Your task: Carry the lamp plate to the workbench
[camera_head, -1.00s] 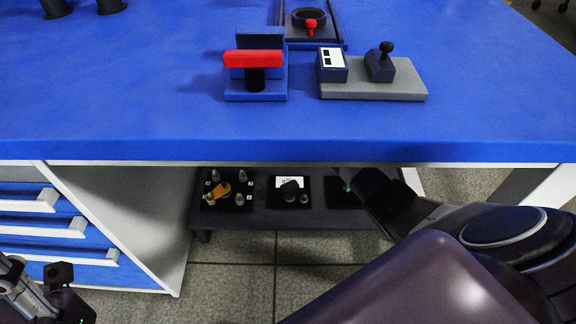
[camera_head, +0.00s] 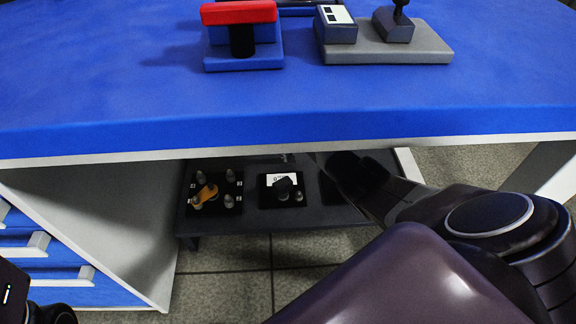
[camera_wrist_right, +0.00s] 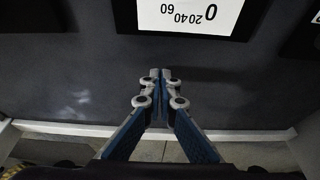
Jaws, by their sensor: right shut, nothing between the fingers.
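The black plate at the right end of the low shelf, perhaps the lamp plate (camera_head: 328,190), is mostly hidden behind my right arm; no lamp shows on it now. My right gripper (camera_wrist_right: 161,78) is shut and empty in the right wrist view, above the dark shelf. Its tips point toward a plate with a white scale card (camera_wrist_right: 190,14), which looks upside down there. In the head view this dial plate (camera_head: 281,190) lies in the middle of the shelf. The workbench (camera_head: 130,110) has a blue top above the shelf. My left gripper's fingers are out of view.
A plate with an orange lever and several posts (camera_head: 214,194) lies at the shelf's left. The bench top overhangs the dark shelf (camera_head: 250,222). A red-topped blue fixture (camera_head: 240,35) and a grey-based fixture (camera_head: 390,50) stand on the bench. Its left front is clear.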

